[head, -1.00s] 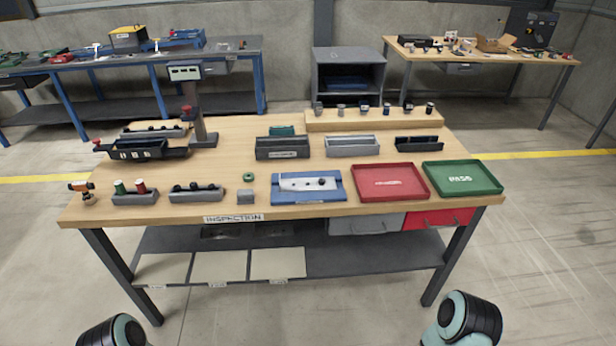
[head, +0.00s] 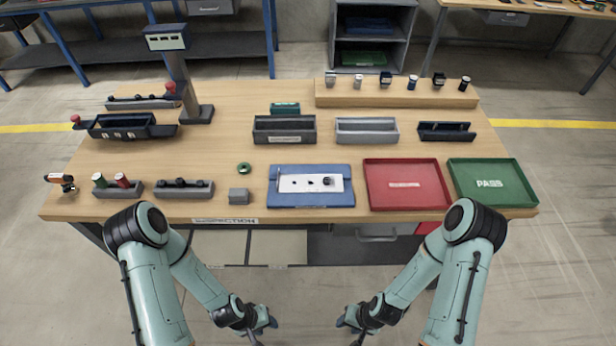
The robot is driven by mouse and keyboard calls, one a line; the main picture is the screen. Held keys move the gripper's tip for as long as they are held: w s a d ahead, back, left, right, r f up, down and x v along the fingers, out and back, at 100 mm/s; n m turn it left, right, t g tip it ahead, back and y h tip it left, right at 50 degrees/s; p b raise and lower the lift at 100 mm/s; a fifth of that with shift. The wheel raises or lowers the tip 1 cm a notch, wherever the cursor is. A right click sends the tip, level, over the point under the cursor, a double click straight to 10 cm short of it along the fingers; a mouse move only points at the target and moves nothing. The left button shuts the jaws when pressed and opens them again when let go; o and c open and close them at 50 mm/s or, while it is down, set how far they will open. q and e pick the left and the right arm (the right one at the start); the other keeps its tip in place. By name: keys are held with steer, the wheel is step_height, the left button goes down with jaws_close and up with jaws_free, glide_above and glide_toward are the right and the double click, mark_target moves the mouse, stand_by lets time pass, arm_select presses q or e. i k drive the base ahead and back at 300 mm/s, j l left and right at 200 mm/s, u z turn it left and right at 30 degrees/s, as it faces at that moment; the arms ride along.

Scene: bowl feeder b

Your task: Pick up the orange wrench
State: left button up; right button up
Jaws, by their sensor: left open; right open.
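A small orange and black tool (head: 61,182) lies at the front left corner of the wooden table in the head view. It is the only orange item I can make out, and it is too small to tell whether it is a wrench. My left gripper (head: 266,326) is open and empty, low in front of the table and far to the right of the orange tool. My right gripper (head: 350,326) is open and empty, just right of the left one. Both grippers are apart from the table.
Right of the orange tool stand a grey holder with green and red pieces (head: 118,188) and another grey holder (head: 184,189). A blue fixture (head: 312,199), a red tray (head: 408,202) and a green PASS tray (head: 492,205) line the front. A post with a display (head: 180,75) stands behind.

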mark_target(71, 190)
steer(key=u, duration=1.85)
steer(key=i+j, duration=0.1)
